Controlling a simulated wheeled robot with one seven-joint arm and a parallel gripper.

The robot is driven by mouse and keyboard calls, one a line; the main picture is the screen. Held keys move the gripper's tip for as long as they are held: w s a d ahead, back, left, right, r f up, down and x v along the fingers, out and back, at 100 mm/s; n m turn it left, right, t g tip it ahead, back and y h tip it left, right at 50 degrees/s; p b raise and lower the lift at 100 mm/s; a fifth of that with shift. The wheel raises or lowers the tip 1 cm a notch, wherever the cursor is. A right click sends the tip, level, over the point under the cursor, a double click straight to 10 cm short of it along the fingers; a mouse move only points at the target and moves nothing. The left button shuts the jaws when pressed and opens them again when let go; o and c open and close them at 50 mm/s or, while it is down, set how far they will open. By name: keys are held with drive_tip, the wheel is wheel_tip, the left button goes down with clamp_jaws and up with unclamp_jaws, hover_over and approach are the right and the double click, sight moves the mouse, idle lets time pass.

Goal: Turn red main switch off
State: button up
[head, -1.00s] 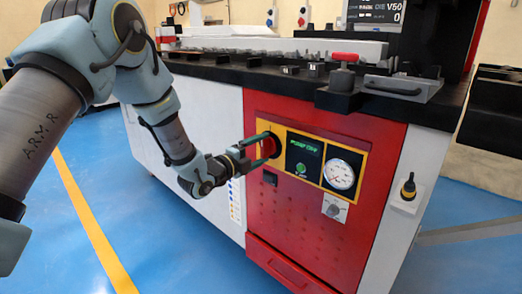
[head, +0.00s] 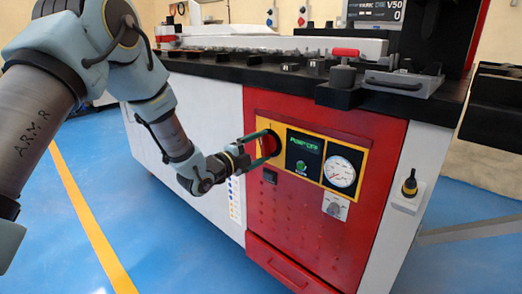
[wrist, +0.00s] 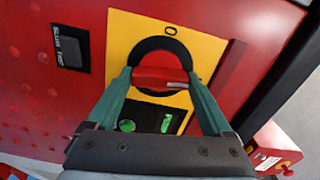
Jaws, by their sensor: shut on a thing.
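The red main switch (head: 269,144) is a rotary handle in a black ring on a yellow plate at the left of the machine's control strip. In the wrist view the red handle (wrist: 160,77) lies crosswise, a pale line near its right end and a "0" on the plate above it. My gripper (head: 262,147) is at the switch, one green finger on either side. In the wrist view my gripper (wrist: 159,78) is shut on the handle's two ends. The fingers partly cover the switch in the head view.
A green-lettered display (head: 306,144), a green button (head: 302,164), a round gauge (head: 339,172) and a grey knob (head: 336,206) sit right of the switch. The black worktop (head: 240,72) overhangs the red panel (head: 300,222). Blue floor (head: 170,245) is free at the left.

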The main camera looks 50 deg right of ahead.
drive_tip(key=n+b, duration=0.1)
drive_tip(key=n, duration=0.3)
drive_tip(key=shift+f+b, duration=0.1)
drive_tip(key=shift+b, duration=0.25)
drive_tip(key=n, duration=0.8)
drive_tip(key=shift+n, duration=2.2)
drive_tip(key=o, duration=1.1)
drive_tip(key=shift+o, duration=0.2)
